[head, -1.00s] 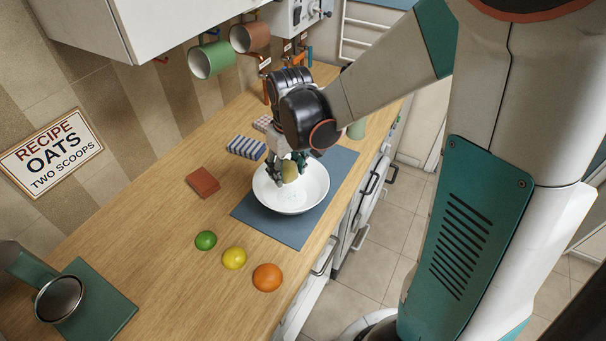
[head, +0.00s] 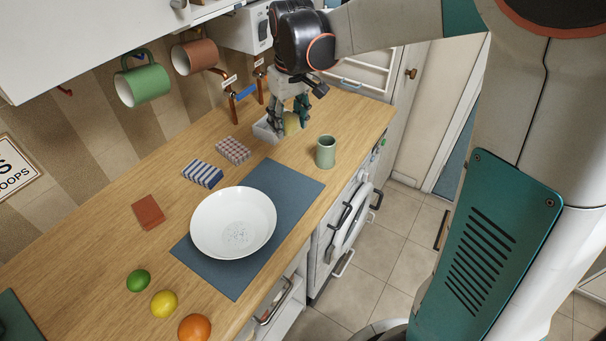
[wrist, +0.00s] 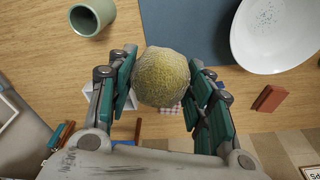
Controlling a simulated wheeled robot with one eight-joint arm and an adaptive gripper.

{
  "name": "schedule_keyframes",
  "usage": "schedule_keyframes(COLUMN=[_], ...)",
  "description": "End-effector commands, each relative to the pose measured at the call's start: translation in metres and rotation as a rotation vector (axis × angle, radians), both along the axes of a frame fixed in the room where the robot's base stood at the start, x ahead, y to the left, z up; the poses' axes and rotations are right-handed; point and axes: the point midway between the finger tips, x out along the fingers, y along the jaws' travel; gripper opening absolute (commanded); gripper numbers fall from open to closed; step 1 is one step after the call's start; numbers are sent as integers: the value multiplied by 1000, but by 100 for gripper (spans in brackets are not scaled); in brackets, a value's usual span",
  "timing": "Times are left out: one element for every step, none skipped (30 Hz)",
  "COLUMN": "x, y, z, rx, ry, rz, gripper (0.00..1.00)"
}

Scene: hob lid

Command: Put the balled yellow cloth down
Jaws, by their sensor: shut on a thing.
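The balled yellow cloth (wrist: 161,77) is a rough yellow-green ball between the fingers of my gripper (wrist: 163,85) in the wrist view. In the head view my gripper (head: 290,112) is shut on the cloth (head: 292,123), partly hidden by the fingers. It is over the back of the wooden counter (head: 350,115), close to a pale open tray (head: 263,131). I cannot tell whether the cloth touches anything below.
A green cup (head: 325,152) stands to the right of my gripper. A white bowl (head: 215,222) sits on a blue mat (head: 290,183). Fruit lies in front.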

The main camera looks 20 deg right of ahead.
Motion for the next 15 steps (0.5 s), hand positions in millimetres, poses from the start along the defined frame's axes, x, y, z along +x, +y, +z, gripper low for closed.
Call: schedule_keyframes(x=[1,1,1,1,1,1,1,1,1,1,1,1,1,1,1], y=[0,0,0,0,0,0,0,0,0,0,0,0,0,0,0], z=[-7,-12,-20,-27,-35,-45,-53,-60,-70,-77,-85,-94,-102,-109,-118], rx=[0,0,0,0,0,0,0,0,0,0,0,0,0,0,0], ry=[0,0,0,0,0,0,0,0,0,0,0,0,0,0,0], rz=[1,1,1,1,0,0,0,0,0,0,0,0,0,0,0], gripper=[28,28,28,28,28,28,28,28,28,28,28,28,28,28,28])
